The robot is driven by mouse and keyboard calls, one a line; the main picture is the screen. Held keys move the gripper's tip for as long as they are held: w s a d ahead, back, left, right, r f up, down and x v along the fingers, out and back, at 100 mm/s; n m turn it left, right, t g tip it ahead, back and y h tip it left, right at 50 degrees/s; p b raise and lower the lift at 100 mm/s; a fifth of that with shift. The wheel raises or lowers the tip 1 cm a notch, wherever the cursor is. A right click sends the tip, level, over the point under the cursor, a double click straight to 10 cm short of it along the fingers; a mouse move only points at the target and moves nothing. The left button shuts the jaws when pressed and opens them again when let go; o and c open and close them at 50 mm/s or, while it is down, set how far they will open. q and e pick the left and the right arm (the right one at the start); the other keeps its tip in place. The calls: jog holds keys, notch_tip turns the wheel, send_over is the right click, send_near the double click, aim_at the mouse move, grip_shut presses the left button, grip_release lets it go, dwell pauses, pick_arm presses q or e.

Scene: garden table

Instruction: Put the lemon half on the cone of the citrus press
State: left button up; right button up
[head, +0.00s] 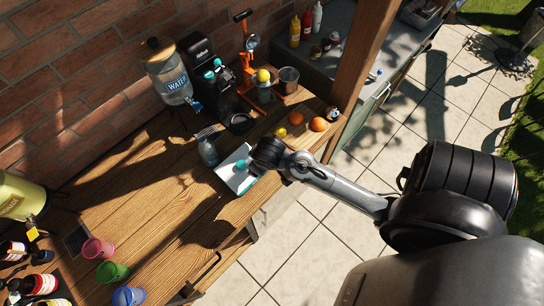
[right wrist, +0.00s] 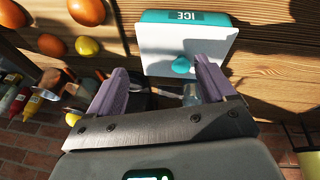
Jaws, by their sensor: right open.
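The orange citrus press (head: 247,46) stands at the back of the wooden table in the head view. A yellow rounded piece (head: 263,76), which looks like the lemon half, sits at the press's cone; it also shows in the right wrist view (right wrist: 72,118). I cannot tell exactly how it is seated. My right gripper (head: 262,158) is over the white ice box, in front of the press and apart from it. In the right wrist view, its purple fingers (right wrist: 160,76) are open with nothing held between them. My left gripper is in neither view.
The white ice box (head: 230,181) with teal parts lies below my right gripper. A lemon (head: 281,132) and oranges (head: 318,124) lie right of it. A bottle (head: 208,152) and dark bowl (head: 240,123) stand nearby.

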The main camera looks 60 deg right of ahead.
jog(key=s+a+r+n+y, duration=0.2)
jog(key=s+a+r, duration=0.1)
jog(key=s+a, duration=0.7)
jog(key=shift+r+n, duration=0.15)
jog(key=shift+n, duration=0.25)
jog(key=shift+r, duration=0.1)
